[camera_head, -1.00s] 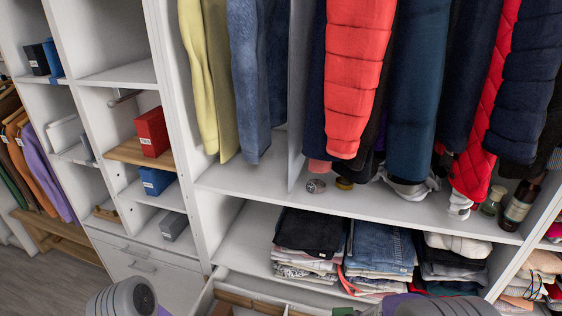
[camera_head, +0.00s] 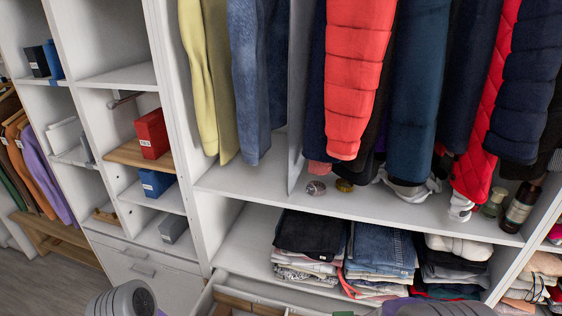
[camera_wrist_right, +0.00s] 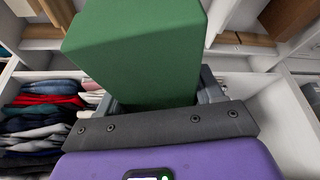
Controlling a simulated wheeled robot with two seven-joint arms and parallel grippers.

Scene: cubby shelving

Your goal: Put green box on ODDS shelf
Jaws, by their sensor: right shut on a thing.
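The green box (camera_wrist_right: 140,45) fills the upper middle of the right wrist view. My right gripper (camera_wrist_right: 165,98) is shut on its lower end, with a finger on each side. My left gripper is out of view; only part of my left arm shows at bottom left. Cubbies at left hold a labelled red box (camera_head: 152,133) on a wooden shelf (camera_head: 126,153), a blue box (camera_head: 157,182) below it, and a grey box (camera_head: 173,228) lower. I cannot read which shelf is ODDS.
An open drawer (camera_head: 207,300) lies at the bottom centre. Folded clothes (camera_head: 308,236) stand on the low shelf. Hanging coats (camera_head: 352,75) fill the upper middle and right. Bottles (camera_head: 520,205) stand at the right. An upper cubby (camera_head: 116,78) looks empty.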

